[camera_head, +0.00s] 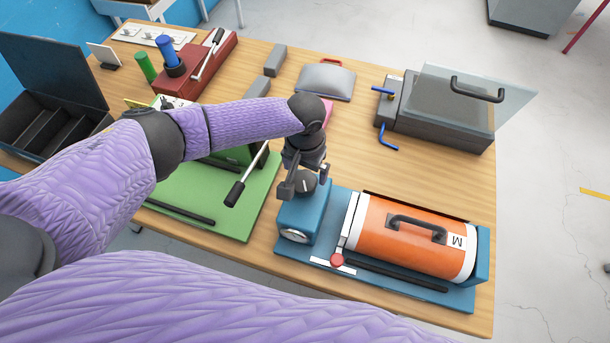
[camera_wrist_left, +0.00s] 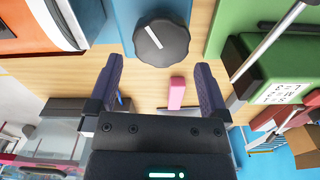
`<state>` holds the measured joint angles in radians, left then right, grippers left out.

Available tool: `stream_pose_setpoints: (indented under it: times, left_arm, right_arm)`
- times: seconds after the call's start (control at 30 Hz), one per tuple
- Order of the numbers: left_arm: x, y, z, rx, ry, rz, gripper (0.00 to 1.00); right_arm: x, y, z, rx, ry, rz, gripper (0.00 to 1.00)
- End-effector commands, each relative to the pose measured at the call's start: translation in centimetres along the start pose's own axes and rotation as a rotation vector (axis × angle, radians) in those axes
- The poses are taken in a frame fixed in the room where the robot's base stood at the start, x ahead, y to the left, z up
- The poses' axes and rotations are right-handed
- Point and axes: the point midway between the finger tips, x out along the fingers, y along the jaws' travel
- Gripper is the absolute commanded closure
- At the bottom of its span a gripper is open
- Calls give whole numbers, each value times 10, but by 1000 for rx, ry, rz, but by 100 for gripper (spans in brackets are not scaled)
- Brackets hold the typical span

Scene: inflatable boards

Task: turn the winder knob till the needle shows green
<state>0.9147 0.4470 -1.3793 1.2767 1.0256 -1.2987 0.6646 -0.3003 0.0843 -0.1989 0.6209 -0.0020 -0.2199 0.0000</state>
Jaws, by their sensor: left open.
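The winder knob (camera_head: 306,184) is dark and round with a white pointer line, on top of a blue housing (camera_head: 294,212). It also shows in the left wrist view (camera_wrist_left: 162,42), with its pointer slanted to the upper left. The needle gauge (camera_head: 293,236) is a small round dial on the housing's front; its needle and colours are too small to read. My left gripper (camera_head: 305,178) is above the knob, fingers pointing down. In the left wrist view the gripper (camera_wrist_left: 159,64) is open and empty, with the knob just beyond its fingertips, roughly centred. My right gripper is not in view.
An orange drum (camera_head: 390,231) with a black handle fills the winder base's right side. A green press (camera_head: 237,196) with a long lever stands left of the knob. A grey box with a clear lid (camera_head: 440,112) stands behind. Bare wood lies between it and the winder.

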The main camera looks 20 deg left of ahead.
Motion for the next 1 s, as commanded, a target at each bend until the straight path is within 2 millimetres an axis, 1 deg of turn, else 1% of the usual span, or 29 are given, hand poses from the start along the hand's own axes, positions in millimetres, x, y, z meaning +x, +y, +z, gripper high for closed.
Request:
stream_pose_setpoints:
  times: [0.03, 0.1, 0.2, 0.47, 0.5, 0.57, 0.6, 0.67, 0.7, 0.77, 0.8, 0.83, 1.0]
  left_arm:
    - [13, 0, 0, 0, -2, -2, 0]
    - [25, 0, 0, 1, -2, -1, 0]
    - [34, 0, 0, 1, -1, -2, 0]
    - [35, 0, 0, 2, 1, -1, 0]
    - [35, 0, 0, 2, 1, -1, 4]
    - [35, 0, 0, 2, 1, -1, 17]
    - [35, 0, 0, 2, 1, -1, 25]
    - [35, 0, 0, 2, 1, -1, 38]
    - [35, 0, 0, 2, 1, -1, 47]
    - [35, 0, 0, 2, 1, -1, 59]
    - [35, 0, 0, 2, 1, 0, 68]
    - [35, 0, 0, 2, 1, -1, 73]
    - [34, 0, 0, 12, 1, 0, 73]
  right_arm:
    - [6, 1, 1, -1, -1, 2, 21]
    - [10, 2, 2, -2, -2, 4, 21]
    - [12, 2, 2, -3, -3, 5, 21]
    - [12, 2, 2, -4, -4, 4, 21]
    - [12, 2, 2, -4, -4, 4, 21]
    - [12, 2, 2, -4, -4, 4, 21]
    - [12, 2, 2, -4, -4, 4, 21]
    - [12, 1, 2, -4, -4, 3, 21]
    - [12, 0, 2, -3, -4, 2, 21]
    - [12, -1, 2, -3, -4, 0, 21]
    - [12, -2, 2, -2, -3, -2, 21]
    - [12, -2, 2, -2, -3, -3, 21]
    - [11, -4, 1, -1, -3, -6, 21]
